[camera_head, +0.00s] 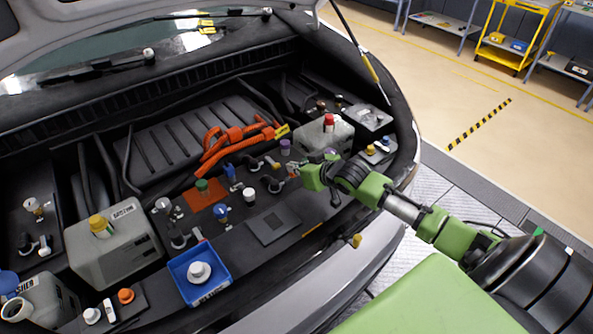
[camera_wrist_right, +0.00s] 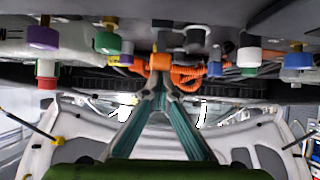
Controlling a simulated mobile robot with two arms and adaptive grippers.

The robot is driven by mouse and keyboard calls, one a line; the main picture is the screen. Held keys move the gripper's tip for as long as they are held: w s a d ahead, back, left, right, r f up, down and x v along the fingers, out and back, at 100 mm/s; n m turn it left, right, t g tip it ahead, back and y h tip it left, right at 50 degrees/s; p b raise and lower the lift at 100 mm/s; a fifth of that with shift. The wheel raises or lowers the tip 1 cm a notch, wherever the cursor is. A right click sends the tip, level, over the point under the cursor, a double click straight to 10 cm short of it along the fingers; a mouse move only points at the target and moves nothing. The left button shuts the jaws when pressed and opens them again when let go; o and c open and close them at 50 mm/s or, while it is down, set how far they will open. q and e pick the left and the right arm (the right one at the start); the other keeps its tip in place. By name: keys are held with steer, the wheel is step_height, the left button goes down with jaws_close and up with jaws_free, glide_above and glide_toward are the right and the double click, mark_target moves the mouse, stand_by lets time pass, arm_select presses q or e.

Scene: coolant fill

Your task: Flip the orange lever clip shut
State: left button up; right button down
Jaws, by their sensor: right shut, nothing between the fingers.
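The orange lever clip (camera_wrist_right: 160,62) shows in the wrist view as a small orange block just beyond my right fingertips. In the head view a small orange-red piece (camera_head: 293,168), which looks like the same clip, lies right at the fingertips, partly hidden by the gripper. My right gripper (camera_wrist_right: 160,84) is shut and empty, its two fingers meeting at the tips close to the clip. I cannot tell whether the tips touch it. In the head view the right gripper (camera_head: 302,171) reaches in from the right over the engine bay. My left gripper is not in view.
Thick orange cables (camera_head: 235,140) lie behind the gripper. A grey tank with a red cap (camera_head: 329,120) stands close behind it. Several coloured caps and fittings crowd around. A blue tray (camera_head: 184,281) holds a white cap at the front. A flat dark panel (camera_head: 273,227) is clear.

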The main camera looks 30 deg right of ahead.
steer(key=shift+s+p, duration=0.35)
steer(key=shift+s, duration=0.15)
steer(key=shift+s+f, duration=0.1)
steer(key=shift+s, duration=0.15)
steer(key=shift+s+f+p, duration=0.15)
steer(key=shift+f+p, duration=0.3)
steer(key=shift+p, duration=0.2)
steer(key=shift+s+f, duration=0.2)
steer(key=shift+f, duration=0.05)
steer(key=shift+s+d+f+p, duration=0.1)
steer(key=shift+s+f+p, duration=0.05)
steer(key=shift+s+p, duration=0.15)
steer(key=shift+w, duration=0.1)
steer(key=shift+w, duration=0.15)
